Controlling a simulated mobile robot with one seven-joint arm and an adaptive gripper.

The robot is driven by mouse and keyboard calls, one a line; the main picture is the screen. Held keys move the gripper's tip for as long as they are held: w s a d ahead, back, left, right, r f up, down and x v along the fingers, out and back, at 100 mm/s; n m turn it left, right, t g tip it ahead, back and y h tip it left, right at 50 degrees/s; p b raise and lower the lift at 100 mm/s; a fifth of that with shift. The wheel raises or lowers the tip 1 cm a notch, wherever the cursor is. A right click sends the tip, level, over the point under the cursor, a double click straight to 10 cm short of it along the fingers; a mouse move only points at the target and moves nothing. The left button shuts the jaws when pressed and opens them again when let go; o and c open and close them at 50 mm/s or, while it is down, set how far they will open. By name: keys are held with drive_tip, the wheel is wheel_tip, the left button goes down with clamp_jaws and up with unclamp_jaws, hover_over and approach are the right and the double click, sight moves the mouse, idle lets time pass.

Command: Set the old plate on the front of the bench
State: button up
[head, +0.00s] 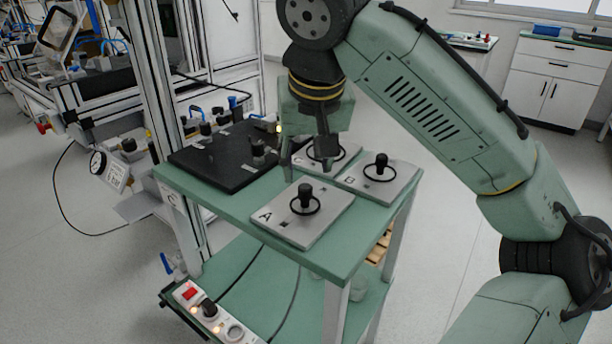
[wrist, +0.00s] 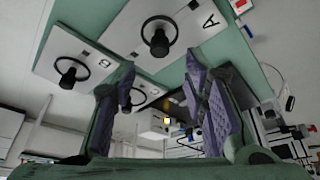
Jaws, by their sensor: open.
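Three light grey plates, each with a black knob and a ring, lie on the green bench top (head: 340,262). The plate marked A (head: 279,222) is at the front, and the plate marked B (head: 405,181) is to its right. I cannot tell which is the old plate. My gripper (head: 307,165) is open and empty, pointing down near the third plate. In the wrist view its fingers (wrist: 160,70) stand apart, with plate A (wrist: 120,32) and plate B (wrist: 45,50) beyond.
A black board (head: 215,172) with several small dark fittings covers the bench's left part. A metal frame (head: 155,80) stands close on the left. A control strip (head: 215,315) with buttons sits low at the front. Little bare top shows along the front edge.

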drive_tip(key=v, duration=0.4)
drive_tip(key=shift+f, duration=0.1)
idle(0.3)
